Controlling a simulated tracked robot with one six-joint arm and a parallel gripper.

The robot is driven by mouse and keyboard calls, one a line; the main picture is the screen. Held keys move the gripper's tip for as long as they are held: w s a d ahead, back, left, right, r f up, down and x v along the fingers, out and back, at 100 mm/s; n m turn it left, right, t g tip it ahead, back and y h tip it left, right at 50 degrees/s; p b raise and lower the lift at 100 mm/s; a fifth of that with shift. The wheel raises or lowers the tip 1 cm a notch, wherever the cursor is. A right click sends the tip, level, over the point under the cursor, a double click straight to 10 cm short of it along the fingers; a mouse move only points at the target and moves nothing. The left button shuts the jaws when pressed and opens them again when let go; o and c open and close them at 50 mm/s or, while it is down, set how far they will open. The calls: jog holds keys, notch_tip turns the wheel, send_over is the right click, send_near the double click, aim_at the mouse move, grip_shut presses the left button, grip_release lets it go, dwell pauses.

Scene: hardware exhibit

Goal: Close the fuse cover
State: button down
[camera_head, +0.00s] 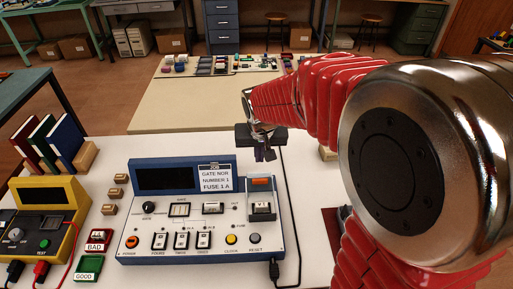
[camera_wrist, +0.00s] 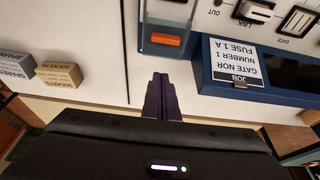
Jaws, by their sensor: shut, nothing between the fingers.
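The blue-and-white control box (camera_head: 140,250) stands on the white table. At its right end is the fuse bay (camera_head: 262,212), with a dark and white fuse part in it. A clear cover with an orange label (camera_head: 261,183) appears raised behind the bay; its exact angle is hard to tell. The cover also shows in the wrist view (camera_wrist: 166,40), just beyond my fingertips. My gripper (camera_head: 265,154) is shut and empty, behind and above the cover, pointing down. Its dark fingers (camera_wrist: 161,82) are together in the wrist view, and I see no clear contact with the cover.
A card (camera_head: 216,178) reading GATE NOR, NUMBER 1, FUSE 1 A stands on the box, left of the cover. A black cable (camera_head: 283,190) runs along the right. A yellow meter (camera_head: 45,220) and GOOD and BAD trays (camera_head: 88,268) are left. Small blocks (camera_wrist: 58,75) lie nearby.

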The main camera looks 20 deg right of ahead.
aim_at(260, 176)
jog(key=x, duration=0.4)
jog(key=shift+f, duration=0.35)
jog(key=shift+s+a, duration=0.2)
jog(key=shift+s, duration=0.75)
jog(key=shift+s+a, duration=0.2)
jog(key=shift+s, duration=0.7)
